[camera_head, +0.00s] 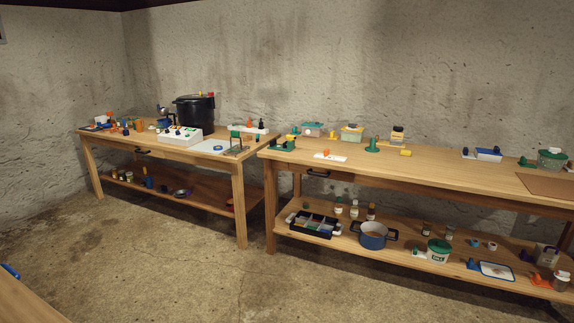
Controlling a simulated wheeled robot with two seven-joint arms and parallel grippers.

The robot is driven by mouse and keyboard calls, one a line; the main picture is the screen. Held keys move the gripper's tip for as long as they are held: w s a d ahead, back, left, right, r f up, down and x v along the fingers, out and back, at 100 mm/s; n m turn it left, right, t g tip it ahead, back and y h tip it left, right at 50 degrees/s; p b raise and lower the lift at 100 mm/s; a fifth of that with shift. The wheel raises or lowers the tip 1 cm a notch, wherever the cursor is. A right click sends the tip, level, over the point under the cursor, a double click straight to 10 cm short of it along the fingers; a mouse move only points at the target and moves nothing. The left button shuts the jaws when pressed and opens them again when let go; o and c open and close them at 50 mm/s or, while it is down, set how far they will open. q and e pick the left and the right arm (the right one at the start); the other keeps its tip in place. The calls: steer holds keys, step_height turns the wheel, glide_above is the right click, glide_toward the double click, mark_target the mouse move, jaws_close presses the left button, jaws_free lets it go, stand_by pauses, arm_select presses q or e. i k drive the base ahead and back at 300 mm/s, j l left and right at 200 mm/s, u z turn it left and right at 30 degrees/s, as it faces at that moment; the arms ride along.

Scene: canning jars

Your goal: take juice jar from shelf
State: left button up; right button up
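I cannot tell which container is the juice jar; no label can be read at this size. On the lower shelf of the right table, small bottles or jars stand in a group, one with a dark reddish body (371,211) and one pale (354,208). Further right on that shelf are two small dark jars, one (427,228) behind a white tub and one (449,232) beside it. Neither of my grippers is in view.
The right table's lower shelf (400,252) also holds a black divided crate (315,223), a blue pot (373,236) and a green-lidded tub (438,250). The left table (240,180) carries a large black pot (194,112). The concrete floor (190,255) in front is clear.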

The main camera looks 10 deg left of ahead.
mark_target(159, 127)
steer(key=i+u, duration=0.1)
steer(key=i, duration=0.6)
steer(key=i+l+u, duration=0.1)
steer(key=i, duration=0.6)
steer(key=i+j+u, duration=0.1)
steer(key=i+u, duration=0.65)
steer(key=u, duration=0.2)
steer(key=i+l+u, duration=0.1)
steer(key=i+u, duration=0.35)
steer(key=i+j+u, duration=0.15)
steer(key=i+u, duration=0.2)
steer(key=i, duration=0.2)
steer(key=i+u, duration=0.35)
steer(key=i, duration=0.2)
steer(key=i+l+z, duration=0.1)
steer(key=i+z, duration=0.2)
steer(key=i, duration=0.7)
steer(key=i+j+z, duration=0.15)
steer(key=i+z, duration=0.15)
steer(key=i, duration=0.65)
steer(key=i+u, duration=0.2)
steer(key=i, duration=1.2)
steer(key=i+l+z, duration=0.1)
steer(key=i+z, duration=0.25)
steer(key=i, duration=0.2)
steer(key=i+z, duration=0.35)
steer(key=i, duration=0.15)
